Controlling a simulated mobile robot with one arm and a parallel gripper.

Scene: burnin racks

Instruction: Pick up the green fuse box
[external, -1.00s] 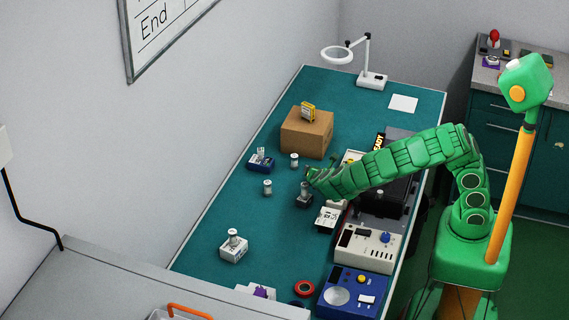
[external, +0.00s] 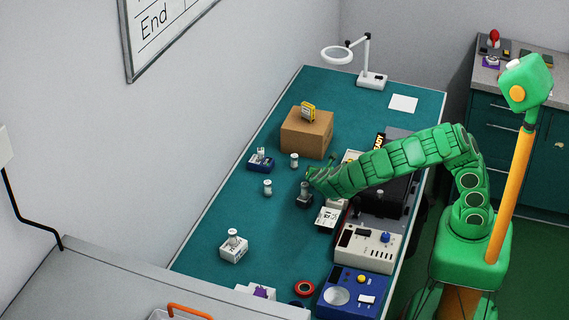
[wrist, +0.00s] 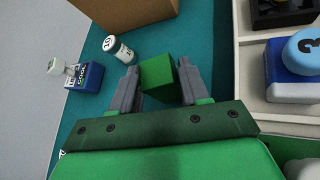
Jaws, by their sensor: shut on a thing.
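The green fuse box (wrist: 158,72) is a plain green block between the two grey fingers of my gripper (wrist: 158,84) in the wrist view. The fingers are shut on its sides. In the external view my gripper (external: 313,176) is over the middle of the teal bench, and the fuse box cannot be clearly made out there. Whether its underside touches the bench is hidden.
A cardboard box (external: 306,137) with a yellow item on top stands behind my gripper. White cylinders (external: 268,187) and a blue labelled block (external: 261,162) are to the left. Cream and blue instruments (external: 364,248) line the right edge.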

